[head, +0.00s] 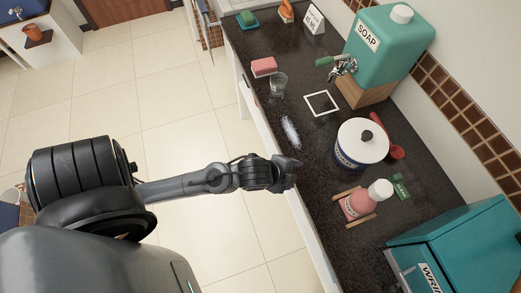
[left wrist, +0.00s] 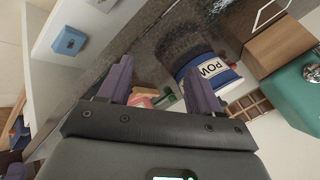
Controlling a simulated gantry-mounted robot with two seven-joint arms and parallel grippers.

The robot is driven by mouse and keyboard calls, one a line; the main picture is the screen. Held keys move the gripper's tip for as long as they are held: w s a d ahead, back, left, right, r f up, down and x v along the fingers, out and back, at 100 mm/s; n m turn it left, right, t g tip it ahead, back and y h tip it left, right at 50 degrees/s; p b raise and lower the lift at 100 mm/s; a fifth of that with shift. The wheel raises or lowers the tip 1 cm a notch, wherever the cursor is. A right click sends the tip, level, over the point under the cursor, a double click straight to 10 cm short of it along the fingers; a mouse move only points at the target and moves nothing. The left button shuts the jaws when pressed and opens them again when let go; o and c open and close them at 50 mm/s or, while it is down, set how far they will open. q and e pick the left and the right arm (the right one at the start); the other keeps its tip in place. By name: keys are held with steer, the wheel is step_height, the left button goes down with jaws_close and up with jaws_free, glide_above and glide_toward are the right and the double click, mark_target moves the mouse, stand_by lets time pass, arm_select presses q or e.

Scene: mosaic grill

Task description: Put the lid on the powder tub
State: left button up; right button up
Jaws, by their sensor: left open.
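The powder tub (head: 352,158) is white with dark blue bands and stands upright on the dark counter. Its white lid (head: 350,135) with a black knob (head: 366,135) lies over its top; I cannot tell whether it is fully seated. My left gripper (head: 297,168) is open and empty near the counter's front edge, left of the tub and apart from it. In the left wrist view its two purple fingers (left wrist: 158,68) are spread, with the tub (left wrist: 212,72) and its "POW" label beyond the right finger. The lid is not clear there.
A pink bottle (head: 355,207) in a wooden cradle, a green card (head: 402,188) and a red scoop (head: 396,151) lie close to the tub. White powder (head: 291,132) and a white square outline (head: 335,108) mark the counter. A teal soap dispenser (head: 390,45) and teal box (head: 455,250) flank the area.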

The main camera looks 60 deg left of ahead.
arm_select(q)
steer(key=s+f+n+g, duration=0.2)
steer(key=s+n+g, duration=0.2)
steer(key=s+n, duration=0.6)
steer(key=shift+s+a+f, duration=0.15)
steer(key=shift+a+f, duration=0.15)
steer(key=shift+f, duration=0.05)
step_height(320, 180, up, 29)
steer(key=p, duration=2.8)
steer(key=shift+f+p, duration=0.2)
steer(key=shift+p, duration=0.1)
